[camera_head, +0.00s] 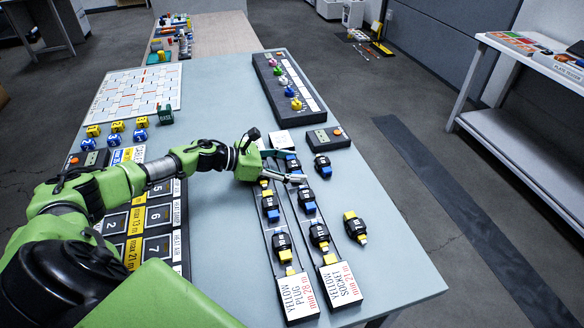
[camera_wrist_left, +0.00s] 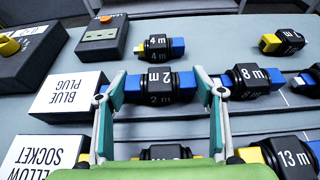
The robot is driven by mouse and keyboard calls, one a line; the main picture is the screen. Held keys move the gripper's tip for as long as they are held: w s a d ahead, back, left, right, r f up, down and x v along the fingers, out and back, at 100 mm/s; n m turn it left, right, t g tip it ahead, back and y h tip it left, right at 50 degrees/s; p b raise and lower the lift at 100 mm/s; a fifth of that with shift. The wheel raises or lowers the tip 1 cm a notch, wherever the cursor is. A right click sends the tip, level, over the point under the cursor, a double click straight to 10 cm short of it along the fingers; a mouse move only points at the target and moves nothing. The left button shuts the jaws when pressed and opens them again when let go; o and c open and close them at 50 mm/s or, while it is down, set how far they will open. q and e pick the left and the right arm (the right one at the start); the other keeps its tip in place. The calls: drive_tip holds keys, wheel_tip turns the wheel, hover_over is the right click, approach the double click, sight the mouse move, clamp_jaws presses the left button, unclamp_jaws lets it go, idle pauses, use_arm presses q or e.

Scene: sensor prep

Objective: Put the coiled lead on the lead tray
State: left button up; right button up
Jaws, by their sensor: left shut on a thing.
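My left gripper (camera_head: 287,166) is shut on a black coiled lead marked 2 m (camera_wrist_left: 158,86) with blue ends; the wrist view shows a finger (camera_wrist_left: 161,84) at either side. In the head view my fingers partly hide this lead (camera_head: 293,163). It lies in line with the BLUE PLUG block (camera_wrist_left: 69,93) and the 8 m lead (camera_wrist_left: 250,82). I cannot tell whether it rests on the lead tray or hangs just above. The long, narrow lead tray (camera_head: 302,240) carries several leads in two rows. My right gripper is not in view.
A 4 m lead (camera_head: 322,166) and a yellow-ended lead (camera_head: 355,227) lie on the table right of the tray. A button box (camera_head: 328,138) is beyond. The table's right side is mostly clear.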

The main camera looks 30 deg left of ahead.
sight(287, 167)
use_arm(q)
drive_tip(key=shift+f+b, duration=0.2)
drive_tip(key=shift+b, duration=0.1)
drive_tip(key=o, duration=1.2)
drive_tip(key=shift+r, duration=0.1)
drive_tip(key=shift+r+p, duration=0.15)
drive_tip(key=shift+p, duration=0.15)
drive_tip(key=v, duration=0.5)
drive_tip(key=shift+s+a, duration=0.15)
drive_tip(key=shift+s, duration=0.1)
drive_tip(key=p+v, duration=0.2)
drive_tip(key=v, duration=0.3)
drive_tip(key=shift+r+p, duration=0.15)
drive_tip(key=shift+p, duration=0.2)
drive_tip(key=shift+s+a+r+p, duration=0.2)
drive_tip(key=shift+s+a+p, duration=0.15)
drive_tip(key=shift+s+a, duration=0.15)
drive_tip(key=shift+d+f, duration=0.1)
